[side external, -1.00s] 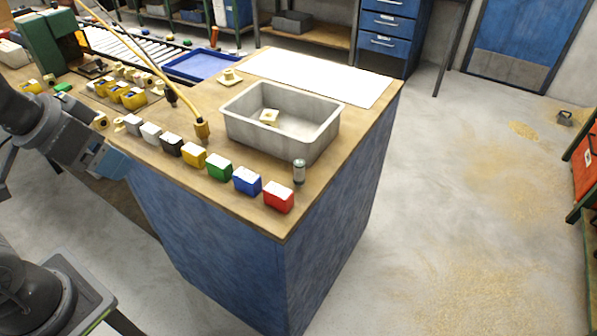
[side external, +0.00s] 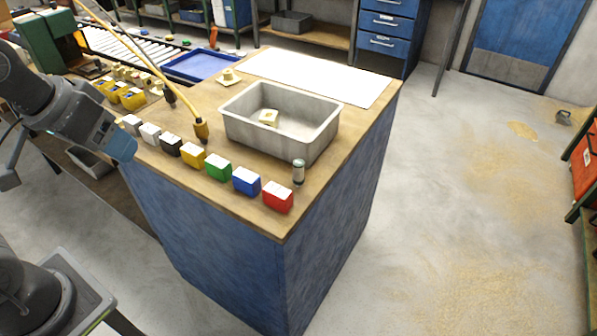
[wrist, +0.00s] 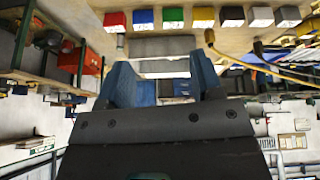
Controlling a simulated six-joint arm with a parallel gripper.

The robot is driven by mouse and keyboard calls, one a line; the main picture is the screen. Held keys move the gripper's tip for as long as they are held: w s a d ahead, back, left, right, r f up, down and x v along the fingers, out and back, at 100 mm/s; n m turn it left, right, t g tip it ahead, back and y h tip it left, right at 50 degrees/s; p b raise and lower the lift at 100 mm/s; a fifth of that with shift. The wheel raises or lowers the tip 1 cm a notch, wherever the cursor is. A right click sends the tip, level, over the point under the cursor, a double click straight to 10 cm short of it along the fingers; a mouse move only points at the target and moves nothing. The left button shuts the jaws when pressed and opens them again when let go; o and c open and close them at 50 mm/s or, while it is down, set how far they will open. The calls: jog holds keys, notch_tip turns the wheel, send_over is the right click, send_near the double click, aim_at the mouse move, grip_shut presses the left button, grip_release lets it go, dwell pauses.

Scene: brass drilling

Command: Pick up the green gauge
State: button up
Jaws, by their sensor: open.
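A green block with a white top (side external: 218,167), the green piece in the row, stands on the wooden bench top between a yellow block (side external: 192,155) and a blue block (side external: 246,181). It also shows at the top of the wrist view (wrist: 174,16). My gripper (side external: 125,148) is left of the bench's near edge, well apart from the green block. In the wrist view my gripper's blue jaws (wrist: 165,78) are spread with nothing between them.
Red (side external: 277,197), black (side external: 171,145), white and grey blocks share the row. A small cylinder (side external: 299,172) stands near the red one. White sheet area beyond is clear.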

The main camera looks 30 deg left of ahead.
jog(key=w+d+r+n+g, duration=0.1)
jog(key=w+n, duration=0.2)
jog(key=w, duration=0.1)
jog(key=w+d+r+n, duration=0.2)
jog(key=w, duration=0.3)
jog(key=n+g, duration=0.4)
jog(key=n, duration=1.1)
send_over(298, 162)
notch_tip(298, 162, down, 11)
jog(key=f, duration=0.7)
jog(key=shift+d+f, duration=0.2)
jog(key=shift+f, duration=0.1)
jog(key=shift+a+f, duration=0.15)
jog(key=shift+f, duration=1.25)
jog(key=shift+a+f, duration=0.1)
jog(key=shift+f, duration=1.25)
jog(key=shift+r, duration=0.1)
jog(key=c, duration=1)
